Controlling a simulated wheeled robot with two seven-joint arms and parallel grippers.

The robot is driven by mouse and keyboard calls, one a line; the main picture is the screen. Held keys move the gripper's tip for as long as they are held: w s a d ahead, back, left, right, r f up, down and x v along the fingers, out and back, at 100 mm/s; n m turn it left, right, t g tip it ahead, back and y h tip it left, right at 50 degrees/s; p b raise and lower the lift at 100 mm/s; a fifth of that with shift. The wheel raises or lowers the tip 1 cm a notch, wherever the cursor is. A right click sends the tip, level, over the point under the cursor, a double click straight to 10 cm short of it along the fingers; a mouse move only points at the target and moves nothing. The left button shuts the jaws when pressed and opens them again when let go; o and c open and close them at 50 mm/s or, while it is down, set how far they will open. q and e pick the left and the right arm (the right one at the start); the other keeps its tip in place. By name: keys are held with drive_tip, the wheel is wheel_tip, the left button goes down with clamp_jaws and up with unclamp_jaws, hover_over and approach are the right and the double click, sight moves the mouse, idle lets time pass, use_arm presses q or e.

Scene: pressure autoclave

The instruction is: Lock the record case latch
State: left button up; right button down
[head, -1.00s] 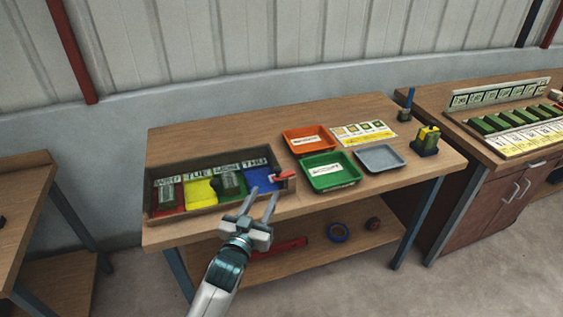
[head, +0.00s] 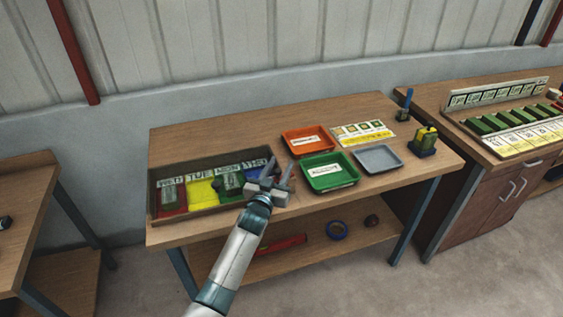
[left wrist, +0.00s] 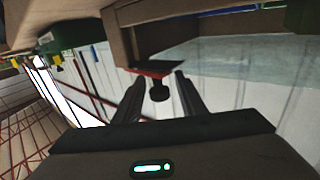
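The record case (head: 154,195) is a dark open box on the middle table, with red, yellow, green and blue compartments under day labels. In the left wrist view, the latch (left wrist: 150,72) is a red and black piece with a dark round knob (left wrist: 159,91), beside a brown edge. My left gripper (head: 280,172) is at the case's right end and hides the latch in the head view. Its two fingers, also in the left wrist view (left wrist: 157,88), are apart, with the knob between them in the picture. I cannot tell whether they touch it. My right gripper is not in view.
Right of the case lie an orange tray (head: 287,147), a green tray (head: 309,187), a grey tray (head: 361,163) and a picture card (head: 362,133). The table behind the case is clear.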

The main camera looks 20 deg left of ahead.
use_arm(q)
drive_tip(key=shift+w+d, duration=0.1)
drive_tip(key=shift+w, duration=0.7)
drive_tip(key=shift+c, duration=0.6)
clamp_jaws()
drive_tip(key=shift+w+r+m+h+p, duration=0.1)
drive_tip(key=shift+m+h+p, duration=0.3)
drive_tip(key=shift+h, duration=0.2)
drive_tip(key=shift+w+m+h, duration=0.15)
drive_tip(key=shift+m+h, duration=0.45)
drive_tip(key=shift+h, duration=0.4)
drive_tip(key=shift+o, duration=0.6)
unclamp_jaws()
